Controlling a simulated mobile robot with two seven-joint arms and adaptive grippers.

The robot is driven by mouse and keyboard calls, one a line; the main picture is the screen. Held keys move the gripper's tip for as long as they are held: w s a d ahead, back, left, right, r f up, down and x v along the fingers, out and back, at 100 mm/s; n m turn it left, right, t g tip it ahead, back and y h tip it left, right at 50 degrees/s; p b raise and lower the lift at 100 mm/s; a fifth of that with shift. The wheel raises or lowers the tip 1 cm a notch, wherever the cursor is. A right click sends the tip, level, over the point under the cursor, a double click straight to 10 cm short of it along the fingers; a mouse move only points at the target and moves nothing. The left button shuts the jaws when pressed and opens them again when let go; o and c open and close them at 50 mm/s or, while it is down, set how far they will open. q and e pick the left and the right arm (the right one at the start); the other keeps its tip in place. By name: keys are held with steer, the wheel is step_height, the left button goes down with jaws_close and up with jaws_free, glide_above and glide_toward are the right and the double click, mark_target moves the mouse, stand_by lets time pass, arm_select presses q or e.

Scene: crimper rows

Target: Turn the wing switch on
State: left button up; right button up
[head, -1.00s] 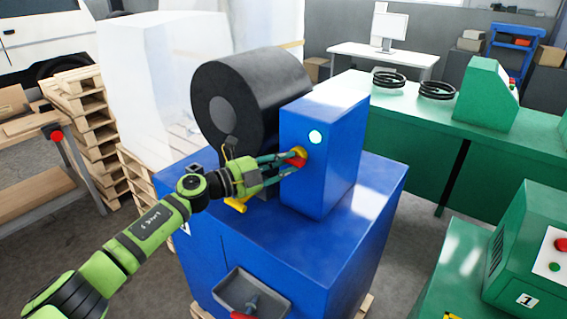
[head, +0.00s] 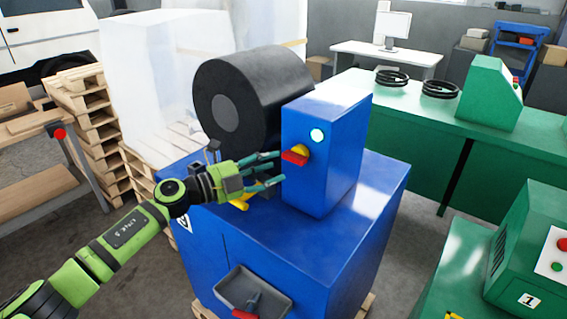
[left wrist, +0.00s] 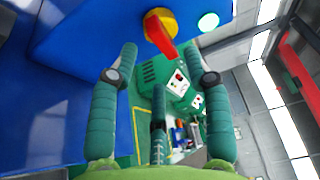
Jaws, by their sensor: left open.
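The wing switch (head: 295,155) is a red handle on a yellow round base, on the front of the blue control box (head: 322,175). In the head view its handle lies roughly sideways. It also shows at the top of the left wrist view (left wrist: 160,33). A round light (head: 317,135) above it glows pale white-green. In the left wrist view nothing is between the fingers. My right gripper is not in view.
The control box stands on a blue machine cabinet (head: 330,235), in front of a large black roll (head: 245,100). A grey tray (head: 250,292) with a red-handled tool hangs on the cabinet. Green benches (head: 400,130) stand to the right, pallets (head: 90,120) to the left.

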arm_select(q)
steer(key=v, duration=0.7)
steer(key=shift+s+a+r, duration=0.1)
steer(key=shift+a, duration=0.05)
